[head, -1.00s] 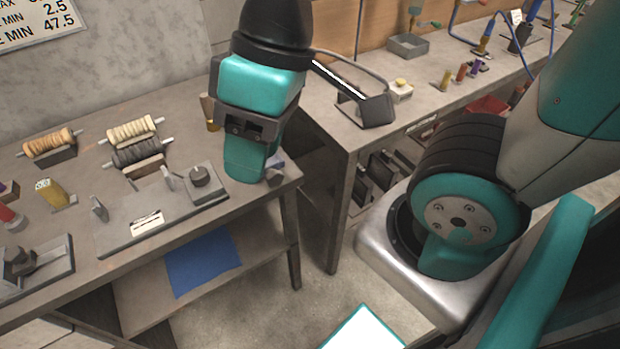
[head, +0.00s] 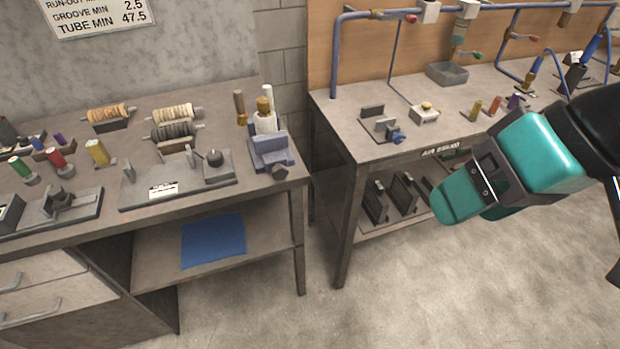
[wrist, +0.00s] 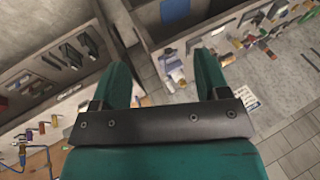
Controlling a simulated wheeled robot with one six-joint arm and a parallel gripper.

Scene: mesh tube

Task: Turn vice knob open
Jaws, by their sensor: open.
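A blue-grey vice (head: 268,152) stands at the right front corner of the left bench, with a dark round knob (head: 279,171) on its front. A white, tan-topped upright piece (head: 265,118) stands in or just behind it; I cannot tell which. My gripper (head: 468,210) is in the air to the right, in front of the right bench, well apart from the vice and pointing down-left. In the wrist view its two teal fingers (wrist: 162,66) are spread with nothing between them. A small bluish-white shape beyond them may be the vice; its knob is not clear there.
A second small vice-like fixture with a blue knob (head: 397,137) sits on the right bench (head: 345,155). Open floor (head: 400,300) lies in front, and a gap separates the benches.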

